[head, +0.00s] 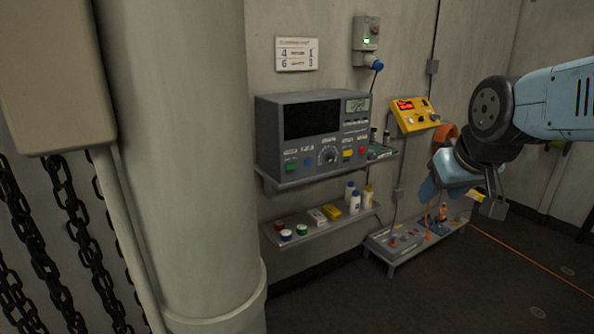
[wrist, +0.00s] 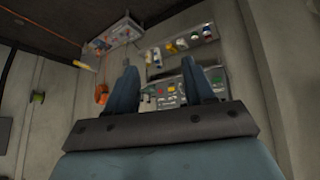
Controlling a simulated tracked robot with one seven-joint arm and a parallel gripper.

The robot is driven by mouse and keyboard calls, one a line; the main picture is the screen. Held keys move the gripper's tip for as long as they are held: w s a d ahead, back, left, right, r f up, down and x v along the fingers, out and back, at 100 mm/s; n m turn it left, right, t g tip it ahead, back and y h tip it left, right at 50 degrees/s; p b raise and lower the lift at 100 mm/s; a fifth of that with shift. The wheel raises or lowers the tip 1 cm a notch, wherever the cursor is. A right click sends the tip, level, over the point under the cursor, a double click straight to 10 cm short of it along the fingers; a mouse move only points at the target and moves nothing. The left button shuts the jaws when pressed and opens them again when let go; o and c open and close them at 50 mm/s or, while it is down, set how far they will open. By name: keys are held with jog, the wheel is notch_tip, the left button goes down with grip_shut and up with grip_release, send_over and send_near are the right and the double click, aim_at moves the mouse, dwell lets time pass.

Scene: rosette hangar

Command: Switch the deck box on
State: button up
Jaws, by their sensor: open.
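No label reading "deck box" is legible, so I cannot tell for sure which unit it is. A low bench (head: 394,267) near the floor carries a grey box (head: 385,238) with small red controls. The bench also shows in the wrist view (wrist: 112,38), turned upside down, at upper left. A large grey console (head: 263,135) with a dark screen, dial and coloured buttons stands on the upper wall shelf. A yellow unit (head: 425,122) with a red display hangs to its right. My gripper (head: 428,190) is open and empty, right of the console; its two blue fingers frame the wrist view (wrist: 157,70).
A lower shelf (head: 320,229) holds bottles, jars and small boxes. A thick pale column (head: 195,150) and hanging chains (head: 60,240) stand at left. An orange item (head: 447,133) hangs behind my arm. Dark floor (head: 450,295) in front of the bench is clear apart from an orange line.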

jog(key=w+a+f+n+t, duration=0.15)
jog(key=w+n, duration=0.25)
jog(key=w, duration=1)
jog(key=n+t+y, duration=0.8)
jog(key=n, duration=0.9)
send_near(295, 167)
jog(key=x, duration=0.7)
jog(key=shift+w+a+r, duration=0.1)
jog(key=shift+w+a, duration=0.05)
jog(key=shift+w, duration=0.05)
jog(key=shift+c, duration=0.3)
